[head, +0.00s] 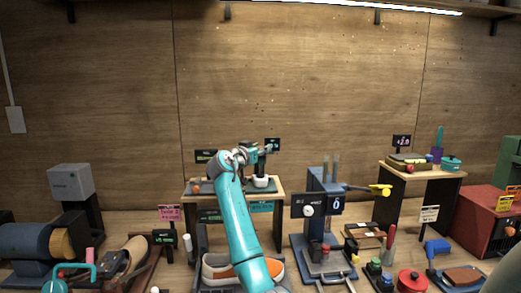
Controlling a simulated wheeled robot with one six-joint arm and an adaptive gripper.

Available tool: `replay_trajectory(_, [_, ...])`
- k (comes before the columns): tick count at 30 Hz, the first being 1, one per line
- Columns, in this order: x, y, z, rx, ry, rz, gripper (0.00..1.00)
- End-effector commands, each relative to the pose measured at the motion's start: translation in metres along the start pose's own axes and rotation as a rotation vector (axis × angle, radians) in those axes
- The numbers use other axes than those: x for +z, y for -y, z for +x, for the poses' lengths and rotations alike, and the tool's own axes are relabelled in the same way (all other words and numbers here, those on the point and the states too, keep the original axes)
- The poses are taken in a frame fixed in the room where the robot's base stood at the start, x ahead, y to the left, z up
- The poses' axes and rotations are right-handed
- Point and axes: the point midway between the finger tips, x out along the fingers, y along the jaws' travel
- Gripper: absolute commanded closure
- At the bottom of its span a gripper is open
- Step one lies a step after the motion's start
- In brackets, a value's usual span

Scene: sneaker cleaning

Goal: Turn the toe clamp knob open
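A white and orange sneaker (216,268) lies at the front centre, partly hidden behind my teal arm. I cannot make out a toe clamp knob for certain; any clamp by the sneaker is covered by the arm or too small to tell. My arm reaches up and away over the sneaker. My gripper (261,160) seems to be at its far end, above the small wooden stand (239,181) at the back, well beyond the sneaker. Its fingers are too small to show whether they are open or shut.
A blue press-like device (318,190) with a white knob (308,211) stands right of the arm.

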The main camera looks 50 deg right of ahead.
Motion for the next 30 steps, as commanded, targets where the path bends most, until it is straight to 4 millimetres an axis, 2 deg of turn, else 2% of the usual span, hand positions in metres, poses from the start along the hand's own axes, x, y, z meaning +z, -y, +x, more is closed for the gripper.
replay_trajectory(14, [0.0002, -0.0012, 0.0005, -0.068, 0.000, 0.002, 0.93])
replay_trajectory(30, [-0.0006, -0.0028, 0.0012, -0.474, -0.003, 0.001, 0.93])
